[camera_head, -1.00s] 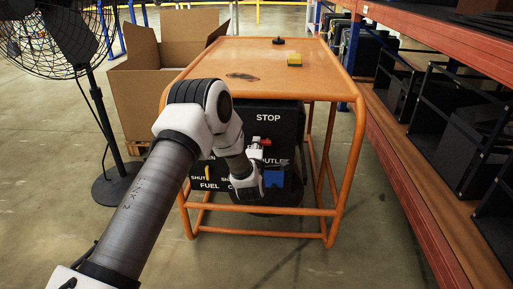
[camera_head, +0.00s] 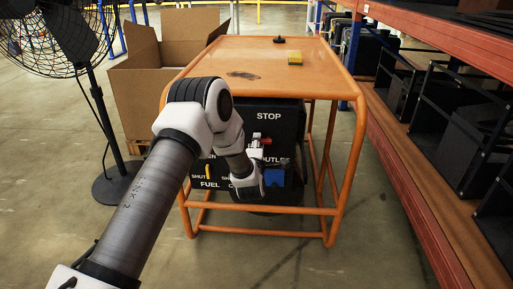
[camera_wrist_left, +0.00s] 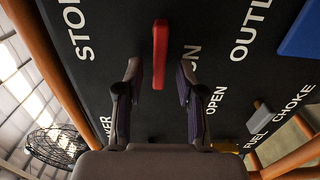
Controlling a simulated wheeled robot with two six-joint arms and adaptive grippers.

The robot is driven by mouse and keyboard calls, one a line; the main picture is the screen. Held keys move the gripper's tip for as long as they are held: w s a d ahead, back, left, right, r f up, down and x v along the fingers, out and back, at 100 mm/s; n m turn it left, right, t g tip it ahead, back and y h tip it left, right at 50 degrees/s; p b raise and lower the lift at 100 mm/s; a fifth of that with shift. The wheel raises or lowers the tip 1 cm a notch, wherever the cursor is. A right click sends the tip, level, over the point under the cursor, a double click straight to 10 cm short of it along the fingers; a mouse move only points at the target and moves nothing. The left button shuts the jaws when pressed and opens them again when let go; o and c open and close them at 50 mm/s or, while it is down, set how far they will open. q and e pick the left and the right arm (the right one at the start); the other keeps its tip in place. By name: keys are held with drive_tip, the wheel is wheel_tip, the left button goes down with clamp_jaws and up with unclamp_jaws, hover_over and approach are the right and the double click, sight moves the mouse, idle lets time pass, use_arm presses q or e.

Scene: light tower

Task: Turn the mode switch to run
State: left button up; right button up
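The mode switch, a red lever (camera_wrist_left: 160,52), stands out from the black panel (camera_wrist_left: 110,25) between the STOP lettering and a word ending in N, partly covered by a finger. It also shows as a small red piece (camera_head: 267,141) under STOP in the head view. My left gripper (camera_wrist_left: 159,72) is open, with one dark finger on each side of the lever's near end. Gaps show on both sides, and I cannot tell whether either finger touches it. In the head view my left arm hides part of the panel. My right gripper is not in view.
The panel sits inside an orange tube frame (camera_head: 350,170) with an orange top (camera_head: 220,60). A blue outlet cover (camera_head: 274,177) and a yellow fuel lever (camera_head: 208,172) are near my wrist. A shelf rack (camera_head: 420,190) stands right, a fan (camera_head: 75,45) and cardboard box (camera_head: 135,90) left.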

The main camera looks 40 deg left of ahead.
use_arm(q)
drive_tip(key=v, duration=1.2)
drive_tip(key=shift+a+f, duration=0.1)
drive_tip(key=s+d+f+m+g+h, duration=0.35)
drive_tip(key=s+d+f, duration=0.2)
drive_tip(key=f, duration=0.45)
drive_tip(key=s+d+f+m+g+h, duration=0.25)
drive_tip(key=s+d+f+m, duration=0.35)
drive_tip(key=f, duration=0.5)
drive_tip(key=s+d+f+m+g+h, duration=0.25)
drive_tip(key=s+m+g, duration=0.35)
drive_tip(key=s, duration=0.5)
drive_tip(key=s+d+f+m+g+h, duration=0.1)
drive_tip(key=s+d+f+m+g, duration=0.15)
drive_tip(key=s+m, duration=0.8)
wheel_tip(320, 180, up, 33)
drive_tip(key=s+n+p, duration=0.1)
drive_tip(key=n+p, duration=0.1)
drive_tip(key=p, duration=3.2)
drive_tip(key=shift+g, duration=0.35)
